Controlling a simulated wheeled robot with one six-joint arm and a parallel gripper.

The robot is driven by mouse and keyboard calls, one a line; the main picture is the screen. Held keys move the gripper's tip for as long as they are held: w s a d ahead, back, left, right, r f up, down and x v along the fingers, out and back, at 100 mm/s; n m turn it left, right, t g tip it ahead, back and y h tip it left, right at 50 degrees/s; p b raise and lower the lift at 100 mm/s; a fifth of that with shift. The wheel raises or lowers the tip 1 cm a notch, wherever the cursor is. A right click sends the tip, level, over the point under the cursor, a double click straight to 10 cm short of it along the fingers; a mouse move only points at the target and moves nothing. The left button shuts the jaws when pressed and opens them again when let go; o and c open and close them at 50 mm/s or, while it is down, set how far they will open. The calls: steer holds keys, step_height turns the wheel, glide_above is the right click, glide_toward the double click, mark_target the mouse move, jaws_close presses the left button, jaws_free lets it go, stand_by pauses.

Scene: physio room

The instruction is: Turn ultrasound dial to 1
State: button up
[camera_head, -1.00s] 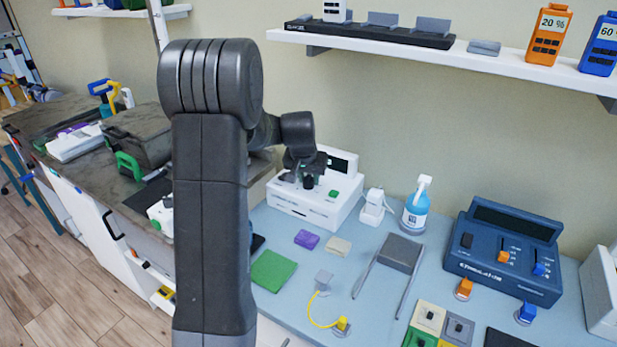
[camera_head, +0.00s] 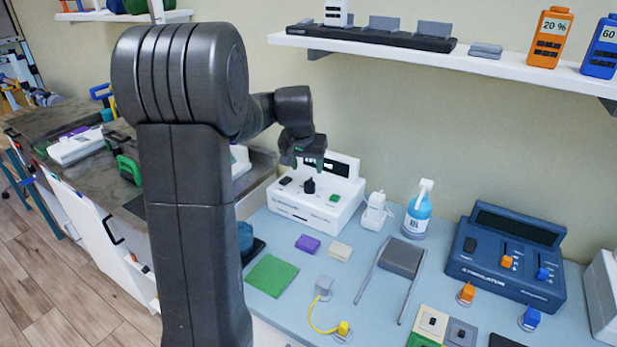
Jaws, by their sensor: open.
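The white ultrasound unit (camera_head: 316,212) stands on the blue worktop against the wall. Its black dial (camera_head: 309,186) shows on the sloped top, between a dark switch and a green button (camera_head: 334,197). The dial's markings are too small to read. A dark display sits on the raised back panel, partly hidden by my gripper. My gripper (camera_head: 305,164) is open and empty, pointing down above and just behind the dial, apart from it.
A white probe in a holder (camera_head: 375,211) and a blue spray bottle (camera_head: 417,210) stand right of the unit. A blue stimulator (camera_head: 506,258) is farther right. Purple, beige and green pads lie in front. A white shelf (camera_head: 450,59) hangs above.

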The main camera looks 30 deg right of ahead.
mark_target(310, 180)
steer(key=v, duration=0.5)
steer(key=shift+r, duration=0.2)
steer(key=p+x, duration=0.1)
steer(key=x, duration=1.3)
steer(key=shift+s, duration=0.1)
